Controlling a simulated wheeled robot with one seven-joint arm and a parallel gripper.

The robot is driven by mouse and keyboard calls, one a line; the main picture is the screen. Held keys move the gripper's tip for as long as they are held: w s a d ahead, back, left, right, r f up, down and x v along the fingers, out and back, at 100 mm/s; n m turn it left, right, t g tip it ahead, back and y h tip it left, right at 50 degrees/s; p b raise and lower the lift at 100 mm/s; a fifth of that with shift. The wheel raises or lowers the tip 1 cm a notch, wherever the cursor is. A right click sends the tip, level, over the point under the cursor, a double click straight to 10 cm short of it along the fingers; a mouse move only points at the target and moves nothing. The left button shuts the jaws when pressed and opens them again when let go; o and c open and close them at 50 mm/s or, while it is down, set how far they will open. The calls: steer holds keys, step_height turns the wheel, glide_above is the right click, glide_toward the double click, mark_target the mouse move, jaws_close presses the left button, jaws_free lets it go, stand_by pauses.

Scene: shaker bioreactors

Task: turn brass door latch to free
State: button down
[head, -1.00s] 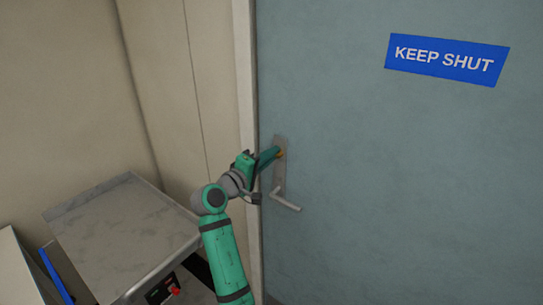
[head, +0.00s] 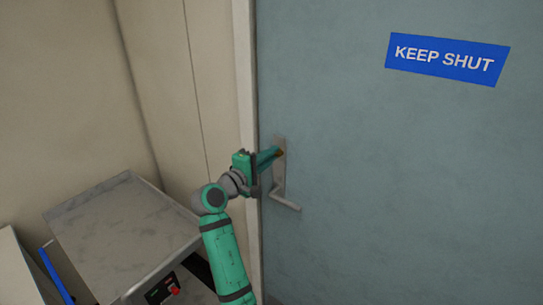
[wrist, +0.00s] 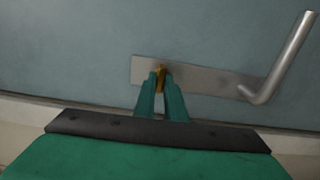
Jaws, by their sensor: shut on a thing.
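The brass latch (wrist: 160,75) is a small golden piece on the upper part of a metal door plate. It shows in the wrist view between my fingertips, and only a bit of it shows in the head view (head: 280,153). My gripper (wrist: 161,77) is shut on the latch; its green fingers also show in the head view (head: 274,154). The metal plate (wrist: 205,78) is fixed to the blue-grey door (head: 400,180). The lever handle (head: 286,203) is on the plate's lower end, apart from my fingers. The fingers hide part of the latch.
A blue "KEEP SHUT" sign (head: 446,60) is on the door. The pale door frame (head: 245,90) runs left of the plate. A grey bench top (head: 120,230) with a control panel (head: 163,291) stands at the lower left, close to my arm.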

steer(key=c, duration=1.8)
jaws_free()
steer(key=shift+a, duration=0.15)
steer(key=shift+s, duration=0.1)
steer(key=v, duration=1)
steer(key=shift+s+a, duration=0.2)
steer(key=shift+s, duration=0.1)
